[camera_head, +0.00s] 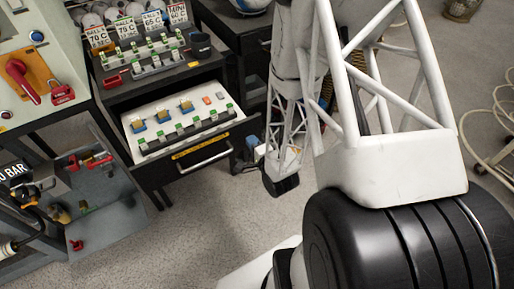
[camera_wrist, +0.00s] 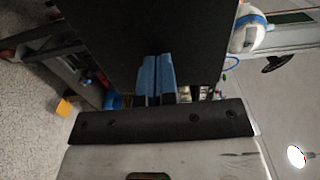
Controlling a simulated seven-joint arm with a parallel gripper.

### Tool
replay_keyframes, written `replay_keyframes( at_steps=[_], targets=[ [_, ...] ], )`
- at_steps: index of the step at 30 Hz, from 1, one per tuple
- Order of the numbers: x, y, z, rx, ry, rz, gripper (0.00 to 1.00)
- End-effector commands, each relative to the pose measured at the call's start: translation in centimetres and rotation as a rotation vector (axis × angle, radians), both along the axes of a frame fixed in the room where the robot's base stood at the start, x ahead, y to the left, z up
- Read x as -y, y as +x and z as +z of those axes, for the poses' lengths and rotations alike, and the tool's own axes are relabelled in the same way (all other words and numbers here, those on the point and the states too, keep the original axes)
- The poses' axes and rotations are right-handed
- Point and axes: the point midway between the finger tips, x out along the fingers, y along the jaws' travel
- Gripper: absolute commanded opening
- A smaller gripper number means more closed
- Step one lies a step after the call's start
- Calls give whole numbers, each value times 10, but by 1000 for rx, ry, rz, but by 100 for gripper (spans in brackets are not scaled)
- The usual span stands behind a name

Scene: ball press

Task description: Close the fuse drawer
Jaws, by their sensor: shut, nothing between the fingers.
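The fuse drawer (camera_head: 160,151) is pulled out of its dark cabinet in the head view. Its light tray holds a row of green-and-white fuses and a few blue-and-tan blocks. The dark drawer front carries a yellow label and a metal bar handle (camera_head: 205,158). My gripper (camera_wrist: 156,64) shows in the wrist view as two blue fingers, shut together with nothing between them. A large dark panel (camera_wrist: 150,28) fills the view beyond the fingertips; whether they touch it I cannot tell. In the head view my arm hangs to the right of the drawer, and my fingers are not clearly visible.
A shelf (camera_head: 140,75) with more fuses and price-like cards stands above the drawer. A bench with a red lever (camera_head: 22,80) and a lower grey tray (camera_head: 105,215) are at left. Floor is open before the drawer. Cables (camera_head: 492,125) lie at far right.

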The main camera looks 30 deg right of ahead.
Motion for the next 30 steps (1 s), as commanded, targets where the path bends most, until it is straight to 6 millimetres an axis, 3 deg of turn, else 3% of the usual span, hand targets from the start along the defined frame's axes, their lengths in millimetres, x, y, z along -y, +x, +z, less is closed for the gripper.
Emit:
replay_keyframes(
  at_steps=[6, 22, 30],
  targets=[
    [0, 11, 0, -1, 0, 0, 0],
    [0, 15, 0, 0, 0, 0, 0],
    [-1, 44, 1, 2, -1, 2, 0]
  ],
)
